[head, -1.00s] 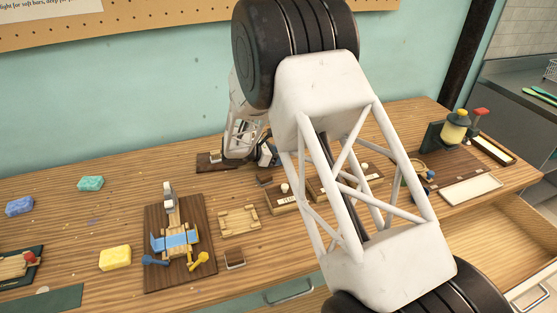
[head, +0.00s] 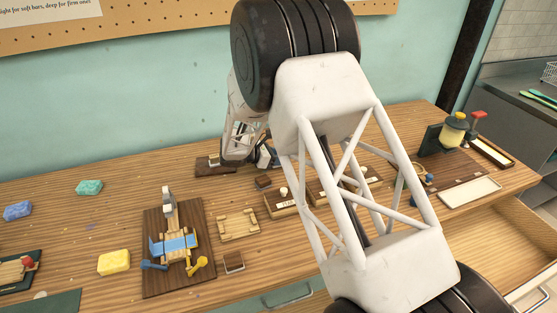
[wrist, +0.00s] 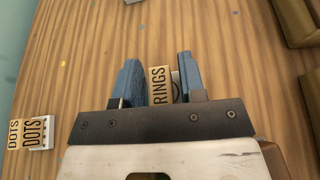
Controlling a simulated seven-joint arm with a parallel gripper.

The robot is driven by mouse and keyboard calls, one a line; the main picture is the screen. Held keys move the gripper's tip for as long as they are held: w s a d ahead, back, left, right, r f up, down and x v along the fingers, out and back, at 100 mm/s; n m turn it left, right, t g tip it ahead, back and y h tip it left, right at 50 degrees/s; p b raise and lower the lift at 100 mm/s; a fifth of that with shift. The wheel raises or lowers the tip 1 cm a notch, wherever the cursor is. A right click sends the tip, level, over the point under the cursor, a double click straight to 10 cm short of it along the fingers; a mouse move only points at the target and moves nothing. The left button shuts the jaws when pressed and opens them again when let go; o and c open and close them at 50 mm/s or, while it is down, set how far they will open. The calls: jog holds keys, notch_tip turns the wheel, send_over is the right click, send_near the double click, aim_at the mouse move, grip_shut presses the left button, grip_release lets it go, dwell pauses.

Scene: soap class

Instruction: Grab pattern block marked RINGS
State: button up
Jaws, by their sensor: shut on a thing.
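The pattern block marked RINGS (wrist: 160,86) is light wood with black letters. In the wrist view it sits between the two blue fingers of my gripper (wrist: 160,80), which is shut on it. I cannot tell if the block is clear of the table. The block marked DOTS (wrist: 34,132) is at the left of the wrist view, apart from my gripper. In the head view my arm hides most of my gripper, and I cannot make out the RINGS block there.
The wooden table (head: 90,210) holds a soap press on a dark board (head: 160,282), a wooden frame (head: 239,224), a yellow block (head: 114,262), a teal block (head: 89,187) and a blue block (head: 17,211). An open drawer (head: 490,250) is at the right.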

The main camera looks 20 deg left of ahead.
notch_tip(320, 180, up, 9)
dwell(0.5)
